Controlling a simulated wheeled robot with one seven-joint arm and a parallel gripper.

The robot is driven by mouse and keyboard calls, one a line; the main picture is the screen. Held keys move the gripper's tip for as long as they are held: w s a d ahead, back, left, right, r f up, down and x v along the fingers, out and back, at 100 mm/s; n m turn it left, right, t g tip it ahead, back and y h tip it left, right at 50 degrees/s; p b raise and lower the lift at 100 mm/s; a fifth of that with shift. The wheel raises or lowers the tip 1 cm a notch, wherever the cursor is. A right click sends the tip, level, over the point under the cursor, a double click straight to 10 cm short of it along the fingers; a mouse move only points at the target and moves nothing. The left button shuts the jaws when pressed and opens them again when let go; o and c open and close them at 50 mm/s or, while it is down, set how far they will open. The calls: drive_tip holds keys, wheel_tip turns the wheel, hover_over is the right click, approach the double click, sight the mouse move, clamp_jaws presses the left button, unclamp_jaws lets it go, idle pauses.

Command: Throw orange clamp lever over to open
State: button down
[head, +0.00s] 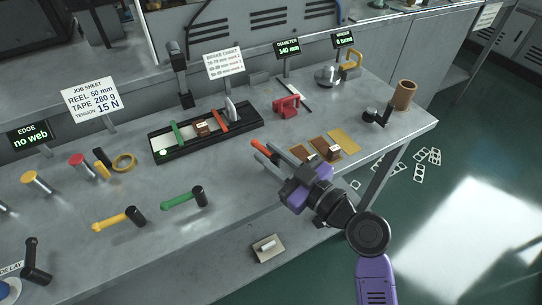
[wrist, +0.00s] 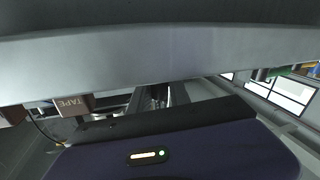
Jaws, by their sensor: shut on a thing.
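The orange clamp lever (head: 262,146) shows in the head view as a short orange bar at the front of the bench, right of centre. My gripper (head: 265,151) reaches in from the lower right, and its fingers are shut on the lever. The fingers hide part of the lever and its pivot, so I cannot tell its exact angle. In the wrist view a broad grey surface fills the top, my purple gripper body fills the bottom, and neither the lever nor the fingertips can be made out.
A black tray (head: 247,123), a red clamp-like part (head: 286,106), a green lever (head: 180,200) and a yellow lever (head: 112,221) are nearby.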

drive_tip(key=c, duration=1.4)
unclamp_jaws()
drive_tip(key=shift+c, duration=0.2)
drive_tip(key=shift+d, duration=0.1)
drive_tip(key=b+v, duration=0.1)
drive_tip(key=v, duration=0.6)
drive_tip(key=shift+s+d, duration=0.1)
drive_tip(key=shift+d, duration=0.05)
drive_tip(key=shift+s+d, duration=0.1)
drive_tip(key=shift+c, duration=0.4)
